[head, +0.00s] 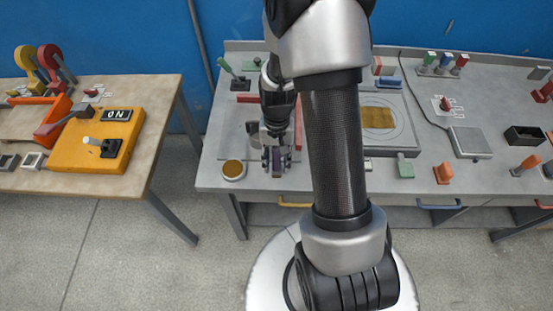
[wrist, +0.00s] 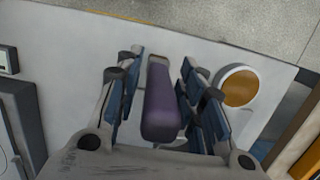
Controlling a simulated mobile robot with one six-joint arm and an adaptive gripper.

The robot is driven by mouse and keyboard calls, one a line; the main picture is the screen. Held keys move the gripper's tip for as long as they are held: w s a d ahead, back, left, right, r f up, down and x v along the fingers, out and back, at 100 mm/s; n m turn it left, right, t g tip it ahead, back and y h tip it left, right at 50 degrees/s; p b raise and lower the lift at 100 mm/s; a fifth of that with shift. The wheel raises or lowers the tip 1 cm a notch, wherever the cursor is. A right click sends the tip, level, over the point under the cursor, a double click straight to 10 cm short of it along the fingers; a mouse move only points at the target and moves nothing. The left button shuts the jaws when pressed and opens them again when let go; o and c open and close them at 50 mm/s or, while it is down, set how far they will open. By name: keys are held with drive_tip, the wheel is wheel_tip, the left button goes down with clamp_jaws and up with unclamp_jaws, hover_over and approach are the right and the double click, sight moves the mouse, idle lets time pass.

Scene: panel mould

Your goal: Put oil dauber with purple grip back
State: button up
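The purple grip (wrist: 165,105) of the oil dauber stands between my gripper's fingers in the wrist view, its end towards the camera. My gripper (wrist: 161,75) has blue pads on both sides of the grip, with a narrow gap visible at the left and near the tips. It looks open around the grip. In the head view my gripper (head: 277,160) is low over the front left of the grey bench, and a bit of purple shows at its fingers. The dauber's lower end is hidden. A round amber-topped tin (head: 233,169) stands left of the gripper; it also shows in the wrist view (wrist: 238,87).
A green-handled tool (head: 229,70) leans in a dark holder at the back left. A green-handled item (head: 404,165) and an orange one (head: 443,172) stand along the front edge. My arm hides the bench's middle. The left wooden table carries a yellow switch box (head: 85,150).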

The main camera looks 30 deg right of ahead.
idle(0.3)
drive_tip(key=r+p, duration=0.1)
drive_tip(key=r, duration=0.3)
drive_tip(key=w+r+p, duration=0.1)
drive_tip(key=r, duration=0.3)
drive_tip(key=d+r+p, duration=0.1)
drive_tip(key=r, duration=0.3)
drive_tip(key=shift+w+r, duration=0.25)
drive_tip(key=shift+r, duration=0.05)
drive_tip(key=s+a+r+n+t+h, duration=0.1)
drive_tip(key=s+a+r+n+t, duration=0.15)
drive_tip(key=r, duration=0.45)
drive_tip(key=s+a+r+n+t, duration=0.1)
drive_tip(key=s+a+r, duration=0.25)
drive_tip(key=r, duration=0.35)
drive_tip(key=s+a+r+n, duration=0.1)
drive_tip(key=s, duration=0.1)
drive_tip(key=s+a+r+n+t, duration=0.1)
drive_tip(key=s+a+r, duration=0.1)
drive_tip(key=s, duration=0.1)
drive_tip(key=s+a+r+n+t, duration=0.1)
drive_tip(key=s+a+r, duration=0.1)
drive_tip(key=s, duration=0.1)
drive_tip(key=shift+s+a+r+t, duration=0.15)
drive_tip(key=shift+s+t, duration=0.1)
